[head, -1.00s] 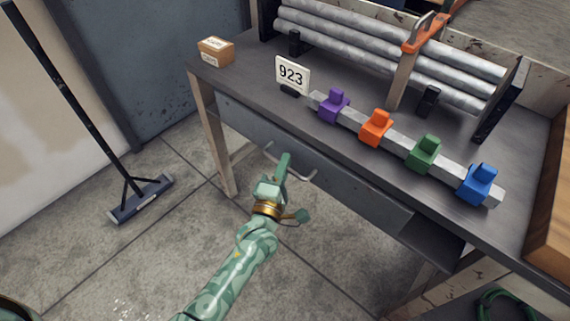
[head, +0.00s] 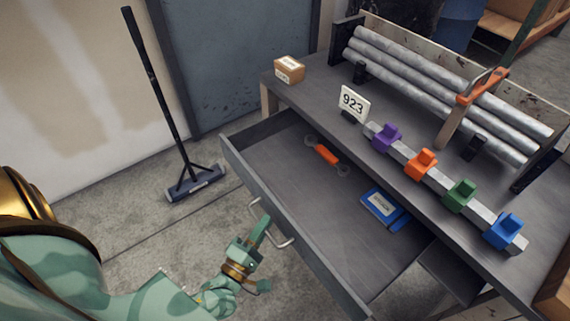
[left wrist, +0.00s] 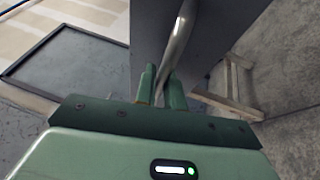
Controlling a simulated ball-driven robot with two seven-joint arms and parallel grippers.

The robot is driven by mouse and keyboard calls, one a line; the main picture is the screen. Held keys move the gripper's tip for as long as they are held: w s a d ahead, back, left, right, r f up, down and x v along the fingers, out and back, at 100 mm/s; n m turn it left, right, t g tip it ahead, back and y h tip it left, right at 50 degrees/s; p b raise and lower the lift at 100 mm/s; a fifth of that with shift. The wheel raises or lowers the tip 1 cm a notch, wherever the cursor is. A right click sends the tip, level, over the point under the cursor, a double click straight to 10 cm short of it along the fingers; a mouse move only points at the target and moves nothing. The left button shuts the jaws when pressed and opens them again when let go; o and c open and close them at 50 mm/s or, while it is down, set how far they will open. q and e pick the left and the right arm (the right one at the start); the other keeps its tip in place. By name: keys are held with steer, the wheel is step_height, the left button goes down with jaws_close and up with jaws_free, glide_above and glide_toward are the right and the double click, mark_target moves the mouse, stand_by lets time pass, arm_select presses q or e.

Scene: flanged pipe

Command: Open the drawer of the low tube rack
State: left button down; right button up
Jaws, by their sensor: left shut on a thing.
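The drawer (head: 285,236) of the low tube rack (head: 400,125) stands well open, pulled out toward me. Inside lie an orange-handled tool (head: 327,154) and a blue packet (head: 385,208). My left gripper (head: 264,228) is shut on the curved metal drawer handle (head: 283,243) on the drawer front. In the left wrist view the handle (left wrist: 180,35) runs between the two green fingers (left wrist: 160,85). My right gripper is not in view.
On the rack top are grey pipes (head: 440,90), an orange clamp (head: 480,88), a 923 sign (head: 353,102), a small box (head: 289,69) and a bar with coloured blocks (head: 423,164). A broom (head: 195,183) stands at the left on clear floor.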

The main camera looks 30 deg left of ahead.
arm_select(q)
steer(key=s+a, duration=0.2)
steer(key=s, duration=0.4)
steer(key=shift+s+a+p, duration=0.15)
steer(key=shift+s+p, duration=0.1)
steer(key=shift+p, duration=0.15)
steer(key=c, duration=1.5)
jaws_free()
steer(key=s+f, duration=0.3)
steer(key=s, duration=1.3)
steer(key=shift+d, duration=0.4)
steer(key=shift+s, duration=0.1)
